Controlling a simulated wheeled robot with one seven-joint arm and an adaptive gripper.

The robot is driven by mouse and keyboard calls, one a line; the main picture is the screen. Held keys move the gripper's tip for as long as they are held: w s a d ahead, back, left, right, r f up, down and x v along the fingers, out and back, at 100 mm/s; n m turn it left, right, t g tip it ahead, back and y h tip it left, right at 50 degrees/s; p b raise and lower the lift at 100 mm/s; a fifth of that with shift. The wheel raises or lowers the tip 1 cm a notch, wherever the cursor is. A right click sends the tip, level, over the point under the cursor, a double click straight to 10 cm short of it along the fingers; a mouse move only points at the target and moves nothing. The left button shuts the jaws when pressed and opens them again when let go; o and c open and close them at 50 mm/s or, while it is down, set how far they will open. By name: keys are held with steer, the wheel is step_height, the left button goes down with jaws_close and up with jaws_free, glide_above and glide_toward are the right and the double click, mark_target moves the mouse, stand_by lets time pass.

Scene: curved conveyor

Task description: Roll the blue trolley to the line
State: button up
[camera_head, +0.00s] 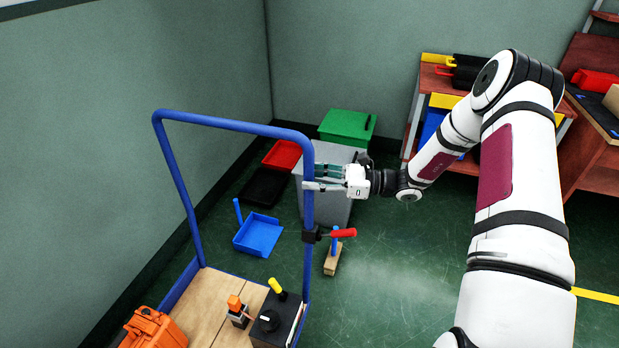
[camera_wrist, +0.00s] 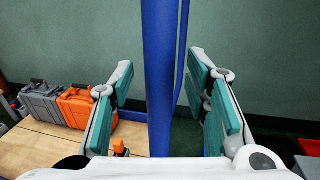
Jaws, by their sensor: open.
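The blue trolley (camera_head: 178,178) stands at the left in the head view, with a tall blue tube handle and a wooden deck (camera_head: 205,297). My gripper (camera_head: 318,178) is at the handle's right upright, below its upper bend. In the wrist view the blue upright (camera_wrist: 160,90) stands between the two open fingers of my gripper (camera_wrist: 162,68). Gaps show on both sides, so the fingers are around it but not closed on it. A yellow line (camera_head: 598,296) shows on the floor at the lower right in the head view.
The deck carries an orange case (camera_head: 152,330), a black box (camera_head: 278,318) and small tools. A grey bin (camera_head: 340,165), green bin (camera_head: 347,126) and blue dustpan (camera_head: 258,235) stand behind.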

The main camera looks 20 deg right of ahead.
steer(key=shift+w+a, duration=0.25)
steer(key=shift+a, duration=0.4)
jaws_close()
